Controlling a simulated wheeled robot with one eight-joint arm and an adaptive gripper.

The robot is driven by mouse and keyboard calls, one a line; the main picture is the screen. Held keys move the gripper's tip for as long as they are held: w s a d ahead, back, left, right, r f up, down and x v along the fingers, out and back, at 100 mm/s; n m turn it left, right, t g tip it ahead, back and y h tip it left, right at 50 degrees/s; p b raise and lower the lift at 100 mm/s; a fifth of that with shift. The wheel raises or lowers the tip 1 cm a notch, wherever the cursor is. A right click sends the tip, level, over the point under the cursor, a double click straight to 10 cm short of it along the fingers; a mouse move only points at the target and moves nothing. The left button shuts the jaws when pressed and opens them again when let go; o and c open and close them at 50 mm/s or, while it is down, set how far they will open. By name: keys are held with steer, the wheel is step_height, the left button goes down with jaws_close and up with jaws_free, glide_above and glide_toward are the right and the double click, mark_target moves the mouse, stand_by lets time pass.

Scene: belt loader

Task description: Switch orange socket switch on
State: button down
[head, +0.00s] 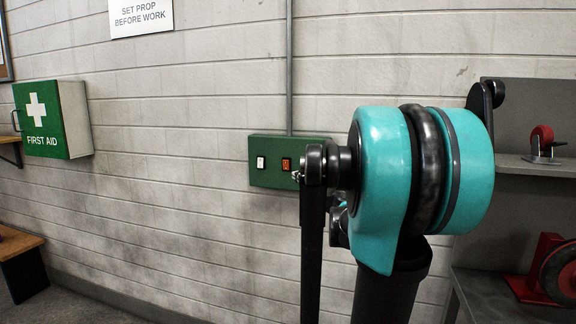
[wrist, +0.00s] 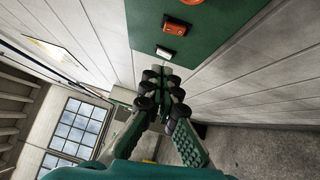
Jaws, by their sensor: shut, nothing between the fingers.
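A green switch box (head: 273,149) is fixed to the wall, its right part hidden by my arm in the head view. It carries an orange switch (head: 286,164) with a white switch (head: 261,163) on its left. In the wrist view, the orange switch (wrist: 174,27) lies beyond the white switch (wrist: 171,53) on the green panel (wrist: 218,28). My gripper (wrist: 161,72) is shut and empty, its tips just below the white switch in the picture. Whether the tips touch the box cannot be told. My arm mostly hides the gripper in the head view.
Another orange-red part (wrist: 191,2) shows at the top edge of the wrist view. A first aid box (head: 53,119) hangs on the wall at left. A grey conduit (head: 289,65) rises above the switch box. Grey shelves (head: 520,168) stand at right.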

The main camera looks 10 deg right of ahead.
glide_toward(284, 160)
steer(key=w+a, duration=0.1)
steer(key=a, duration=0.3)
steer(key=w, duration=0.1)
steer(key=w+d, duration=0.1)
steer(key=w, duration=0.1)
steer(key=shift+w+d+r, duration=0.25)
steer(key=shift+w, duration=0.1)
steer(key=shift+w+d, duration=0.25)
steer(key=shift+w, duration=0.25)
steer(key=shift+w+d+r, duration=0.1)
